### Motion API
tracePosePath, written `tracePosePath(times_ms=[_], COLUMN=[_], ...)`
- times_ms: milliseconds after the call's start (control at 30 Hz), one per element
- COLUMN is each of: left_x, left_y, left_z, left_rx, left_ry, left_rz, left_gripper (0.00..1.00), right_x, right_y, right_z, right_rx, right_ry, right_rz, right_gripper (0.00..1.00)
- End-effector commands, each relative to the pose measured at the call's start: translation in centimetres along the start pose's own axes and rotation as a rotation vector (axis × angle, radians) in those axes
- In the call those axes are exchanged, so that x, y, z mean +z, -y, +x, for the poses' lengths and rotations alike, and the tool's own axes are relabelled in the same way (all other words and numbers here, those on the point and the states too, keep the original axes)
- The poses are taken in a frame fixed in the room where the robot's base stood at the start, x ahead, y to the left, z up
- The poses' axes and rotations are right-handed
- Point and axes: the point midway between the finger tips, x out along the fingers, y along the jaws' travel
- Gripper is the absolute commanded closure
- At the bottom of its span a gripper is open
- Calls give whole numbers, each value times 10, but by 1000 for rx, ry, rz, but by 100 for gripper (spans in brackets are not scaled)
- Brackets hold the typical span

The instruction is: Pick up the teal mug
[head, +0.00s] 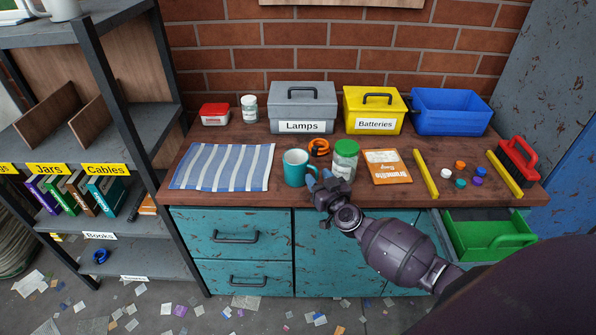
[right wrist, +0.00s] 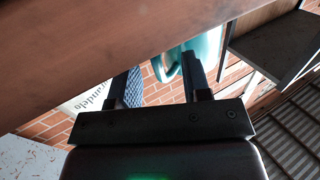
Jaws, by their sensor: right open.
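The teal mug (head: 296,168) stands upright on the wooden bench, just right of the striped cloth, with its handle toward the right. My right gripper (head: 322,181) is open and empty at the bench's front edge, just right of the mug and close to its handle. In the right wrist view the mug (right wrist: 207,47) shows partly behind one finger, and its handle reaches into the gap between the two open fingers (right wrist: 161,74). I cannot tell whether a finger touches it. My left gripper is not in view.
A green-lidded jar (head: 344,160) stands close right of the mug, with orange tape (head: 318,147) behind. An orange booklet (head: 387,167) lies farther right. The striped cloth (head: 222,166) lies left. Lidded Lamps (head: 302,106) and Batteries (head: 374,109) boxes stand behind. An open drawer (head: 490,236) juts out right.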

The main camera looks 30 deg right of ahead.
Motion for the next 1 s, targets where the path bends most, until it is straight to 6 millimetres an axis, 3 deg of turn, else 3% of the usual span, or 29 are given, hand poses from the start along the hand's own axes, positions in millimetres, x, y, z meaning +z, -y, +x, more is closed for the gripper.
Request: tracePosePath(times_ms=[33, 300, 767, 1000], left_x=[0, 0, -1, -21], left_y=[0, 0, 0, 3], left_z=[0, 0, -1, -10], left_rx=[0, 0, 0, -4], left_ry=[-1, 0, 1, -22], left_rz=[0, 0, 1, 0], left_gripper=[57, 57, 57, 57], right_x=[0, 0, -5, -33], right_y=[0, 0, 0, 0], right_z=[0, 0, 0, 1], right_rx=[0, 0, 0, 2], right_ry=[0, -1, -4, -10], right_rz=[0, 0, 1, 2], right_gripper=[61, 100, 100, 100])
